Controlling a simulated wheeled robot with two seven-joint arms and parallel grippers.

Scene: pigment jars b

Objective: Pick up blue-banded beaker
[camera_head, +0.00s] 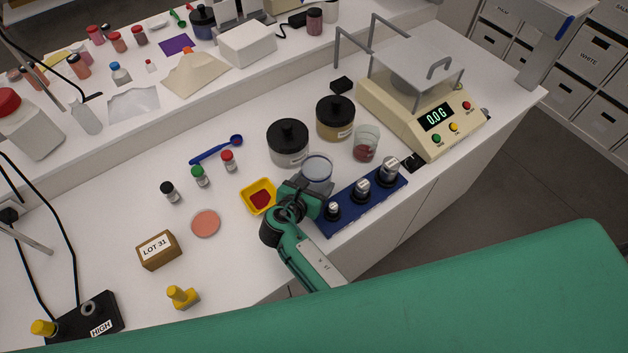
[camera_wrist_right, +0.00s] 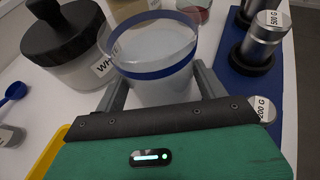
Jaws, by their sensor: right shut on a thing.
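The blue-banded beaker (camera_head: 318,168) is a clear cup with pale contents and a blue band below its rim. It stands upright beside the blue weight tray, and I cannot tell whether its base touches the bench. My right gripper (camera_head: 312,186) is shut on it from the near side. In the right wrist view the beaker (camera_wrist_right: 160,65) sits between the two grey fingers (camera_wrist_right: 163,90), which hide parts of its lower sides. My left gripper is not in view.
The blue tray (camera_head: 385,196) with metal weights is close on the right. A yellow weighing boat (camera_head: 250,189) with red powder is close on the left. A dark-lidded jar (camera_head: 288,147) stands just behind, and a red-filled beaker (camera_head: 366,146) stands by the balance (camera_head: 420,110).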

